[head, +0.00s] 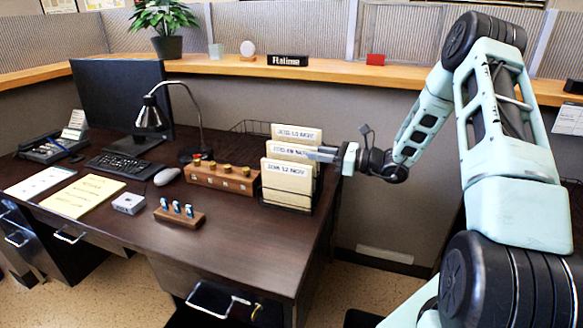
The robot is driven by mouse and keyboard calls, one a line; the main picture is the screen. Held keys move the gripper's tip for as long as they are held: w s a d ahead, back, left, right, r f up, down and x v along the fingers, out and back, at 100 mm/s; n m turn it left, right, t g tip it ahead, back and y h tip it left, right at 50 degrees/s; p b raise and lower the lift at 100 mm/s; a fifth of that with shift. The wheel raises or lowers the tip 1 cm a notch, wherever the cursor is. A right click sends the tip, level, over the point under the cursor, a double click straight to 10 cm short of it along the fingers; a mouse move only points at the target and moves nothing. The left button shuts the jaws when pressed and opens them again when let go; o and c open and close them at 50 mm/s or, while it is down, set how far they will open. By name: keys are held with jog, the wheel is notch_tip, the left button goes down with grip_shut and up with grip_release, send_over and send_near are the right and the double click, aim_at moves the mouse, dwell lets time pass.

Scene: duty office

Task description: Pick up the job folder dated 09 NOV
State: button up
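Several cream job folders stand one behind another in a dark wire rack (287,207) at the desk's right end. The front folder (286,187) has a label that seems to read 12 NOV. The label of the middle folder (284,150) seems to read 09 NOV, partly blurred. The back folder (296,134) has a label too small to read surely. My gripper (318,153) reaches in from the right, its fingertips at the right edge of the middle folder. I cannot tell whether they touch it or how far apart they are.
Left of the rack stands a wooden block with knobs (222,178). A smaller wooden holder (179,213), a desk lamp (150,115), a mouse (167,177), a keyboard (120,165) and a monitor (118,98) lie further left. A shelf ledge (330,70) runs behind.

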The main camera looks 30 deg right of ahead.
aim_at(302, 151)
jog(key=x, duration=0.5)
jog(key=shift+s+a+p, duration=0.1)
jog(key=shift+p, duration=0.25)
grip_shut()
jog(key=shift+r, duration=0.1)
dwell(0.9)
